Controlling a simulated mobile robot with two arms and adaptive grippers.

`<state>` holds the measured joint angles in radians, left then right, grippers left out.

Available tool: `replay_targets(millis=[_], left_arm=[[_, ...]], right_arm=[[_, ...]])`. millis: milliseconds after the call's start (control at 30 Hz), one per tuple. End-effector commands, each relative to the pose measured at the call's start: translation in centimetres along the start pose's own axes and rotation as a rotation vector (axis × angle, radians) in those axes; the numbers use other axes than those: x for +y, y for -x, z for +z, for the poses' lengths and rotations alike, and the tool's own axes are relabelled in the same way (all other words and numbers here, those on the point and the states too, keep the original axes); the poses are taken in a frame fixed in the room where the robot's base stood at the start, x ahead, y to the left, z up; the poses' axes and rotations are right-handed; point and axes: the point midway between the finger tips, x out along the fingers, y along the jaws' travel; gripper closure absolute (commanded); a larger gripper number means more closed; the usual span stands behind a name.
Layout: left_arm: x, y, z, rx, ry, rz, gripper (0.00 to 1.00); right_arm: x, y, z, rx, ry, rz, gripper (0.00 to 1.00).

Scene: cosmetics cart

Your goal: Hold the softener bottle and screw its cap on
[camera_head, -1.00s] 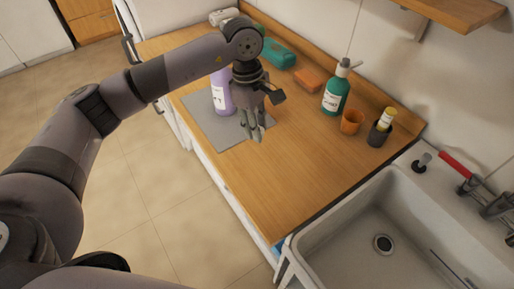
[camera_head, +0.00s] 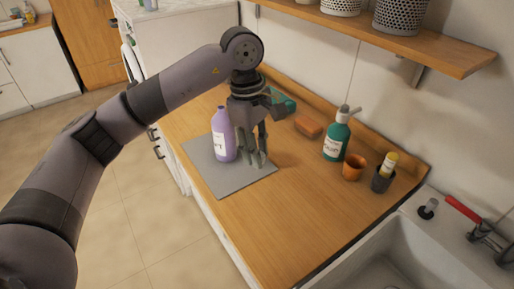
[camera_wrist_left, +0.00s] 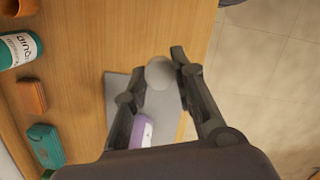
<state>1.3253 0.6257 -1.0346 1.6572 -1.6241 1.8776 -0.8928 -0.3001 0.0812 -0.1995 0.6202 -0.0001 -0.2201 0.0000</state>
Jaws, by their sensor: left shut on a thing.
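The purple softener bottle (camera_head: 223,142) stands upright on a grey mat (camera_head: 206,171) on the wooden counter. Its bare neck shows left of my gripper, with no cap visible on it. My left gripper (camera_head: 257,162) points down just right of the bottle. In the wrist view, my left gripper (camera_wrist_left: 161,72) is shut on a pale round cap (camera_wrist_left: 159,74) between its fingertips. The bottle (camera_wrist_left: 141,132) shows there partly, behind the fingers. My right gripper is not in view.
A teal pump bottle (camera_head: 336,140), an orange cup (camera_head: 353,168), a dark cup (camera_head: 381,181) with a yellow-and-white item and an orange block (camera_head: 308,126) stand along the back. A teal case (camera_head: 283,103) is partly hidden. The front counter is clear; a sink (camera_head: 385,262) lies right.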

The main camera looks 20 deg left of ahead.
Motion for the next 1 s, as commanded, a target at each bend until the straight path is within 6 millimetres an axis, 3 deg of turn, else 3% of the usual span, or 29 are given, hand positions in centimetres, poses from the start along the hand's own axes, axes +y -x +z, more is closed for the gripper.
replay_targets(millis=[167, 400, 600, 733, 1000], left_arm=[[-2.9, -2.5, -0.5, 0.001, -0.263, -0.047, 0.86], [-9.2, -6.7, -0.9, 0.000, -0.828, -0.132, 0.86], [-13.2, -8.7, -0.9, -0.002, -1.157, -0.178, 0.86], [-14.2, -9.1, -0.8, -0.001, -1.243, -0.189, 0.86], [-14.2, -9.2, -0.8, -0.001, -1.253, -0.190, 0.86]], right_arm=[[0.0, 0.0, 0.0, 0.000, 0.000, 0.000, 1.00], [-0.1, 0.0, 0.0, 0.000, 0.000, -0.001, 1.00], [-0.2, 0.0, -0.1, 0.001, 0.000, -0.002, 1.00], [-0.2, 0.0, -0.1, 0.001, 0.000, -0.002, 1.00], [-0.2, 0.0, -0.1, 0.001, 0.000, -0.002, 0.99]])
